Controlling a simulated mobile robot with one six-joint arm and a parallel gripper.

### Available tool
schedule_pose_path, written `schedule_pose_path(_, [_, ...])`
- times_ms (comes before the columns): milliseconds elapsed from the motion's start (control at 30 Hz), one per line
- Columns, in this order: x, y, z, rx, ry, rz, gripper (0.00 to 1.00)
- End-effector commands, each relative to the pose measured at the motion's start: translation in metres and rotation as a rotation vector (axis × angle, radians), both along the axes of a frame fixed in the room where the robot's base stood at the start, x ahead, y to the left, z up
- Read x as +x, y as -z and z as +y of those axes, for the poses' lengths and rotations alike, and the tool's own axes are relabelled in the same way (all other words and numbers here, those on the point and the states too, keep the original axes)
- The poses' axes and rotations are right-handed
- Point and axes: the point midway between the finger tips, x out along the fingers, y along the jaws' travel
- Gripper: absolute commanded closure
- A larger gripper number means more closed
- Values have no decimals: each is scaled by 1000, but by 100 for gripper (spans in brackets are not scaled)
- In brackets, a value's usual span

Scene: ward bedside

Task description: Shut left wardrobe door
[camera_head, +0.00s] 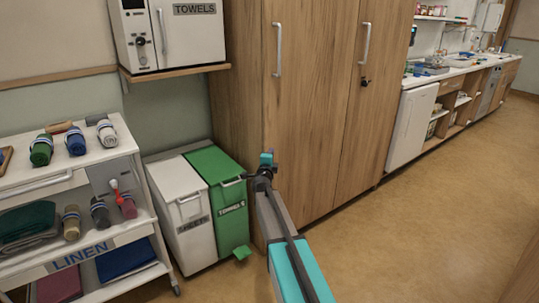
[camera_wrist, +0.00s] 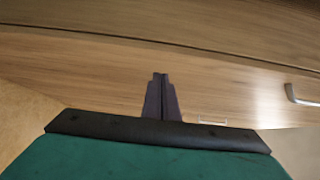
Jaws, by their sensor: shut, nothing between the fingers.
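The wooden wardrobe has a left door (camera_head: 303,110) and a right door (camera_head: 372,100), each with a pale vertical handle. The left door looks flush or nearly flush with the front; I cannot tell whether a small gap remains. My gripper (camera_head: 266,160) is at the lower left part of the left door, near its outer edge. In the wrist view my gripper (camera_wrist: 160,77) is shut and empty, its fingertips over a wood panel (camera_wrist: 90,65). Whether they touch it is unclear. A metal handle (camera_wrist: 302,96) shows at the right there.
A green bin (camera_head: 220,190) and a white bin (camera_head: 183,205) stand close to the wardrobe's left side. A linen trolley (camera_head: 150,225) is further left. A counter (camera_head: 440,75) runs off to the right. The floor (camera_head: 430,200) in front is clear.

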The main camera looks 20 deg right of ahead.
Motion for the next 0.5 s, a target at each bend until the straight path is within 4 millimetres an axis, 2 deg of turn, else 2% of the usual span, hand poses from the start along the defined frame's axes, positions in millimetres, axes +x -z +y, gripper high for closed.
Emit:
schedule_pose_path(267, [-25, 0, -6, -1, 0, 1, 100])
schedule_pose_path(500, [-18, -1, 33, 1, -3, 0, 100])
